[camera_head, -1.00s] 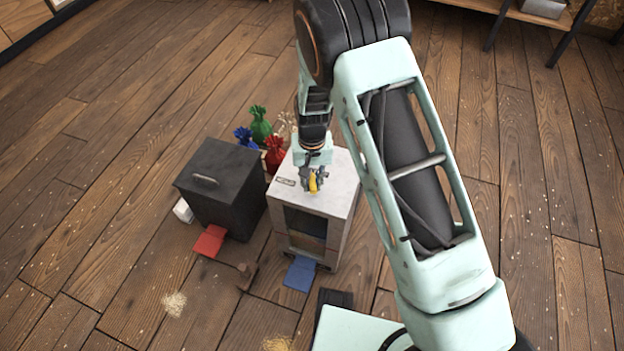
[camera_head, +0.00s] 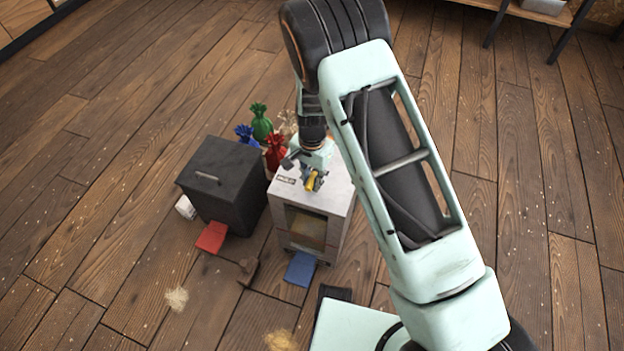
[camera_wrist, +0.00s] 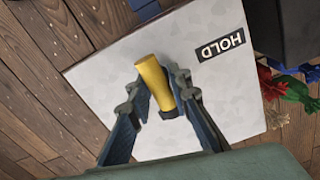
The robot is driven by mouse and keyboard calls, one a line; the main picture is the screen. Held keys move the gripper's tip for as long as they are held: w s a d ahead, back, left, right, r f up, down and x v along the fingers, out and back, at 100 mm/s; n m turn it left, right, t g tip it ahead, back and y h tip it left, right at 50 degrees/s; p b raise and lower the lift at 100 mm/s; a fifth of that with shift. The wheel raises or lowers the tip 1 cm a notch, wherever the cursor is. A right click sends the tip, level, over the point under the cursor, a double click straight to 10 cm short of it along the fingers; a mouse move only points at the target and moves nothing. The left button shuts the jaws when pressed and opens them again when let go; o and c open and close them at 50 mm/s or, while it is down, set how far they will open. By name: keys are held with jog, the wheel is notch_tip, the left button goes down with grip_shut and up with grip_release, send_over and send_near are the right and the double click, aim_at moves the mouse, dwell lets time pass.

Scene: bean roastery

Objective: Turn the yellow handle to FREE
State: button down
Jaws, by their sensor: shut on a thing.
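The yellow handle (camera_head: 312,181) stands on the top of a pale grey cabinet (camera_head: 335,191). In the wrist view the handle (camera_wrist: 152,76) lies between the two fingers of my gripper (camera_wrist: 158,92), which is shut on it. The handle's free end points up and slightly left there. A black label reading HOLD (camera_wrist: 220,47) is on the cabinet top to the right of the handle, upside down in that view. The label (camera_head: 286,180) is left of the handle in the head view. No FREE label shows. My gripper (camera_head: 311,179) partly covers the handle.
A dark lidded bin (camera_head: 218,190) stands left of the cabinet, with a red flap (camera_head: 212,236) at its front. A blue flap (camera_head: 300,269) is below the cabinet's window. Red (camera_head: 275,152), green (camera_head: 261,122) and blue (camera_head: 245,134) tied bags stand behind. Open floor lies beyond.

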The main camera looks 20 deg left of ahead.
aim_at(312, 178)
dwell(0.4)
jog(key=c, duration=1.8)
grip_release()
jog(key=shift+o, duration=0.2)
notch_tip(312, 178, up, 12)
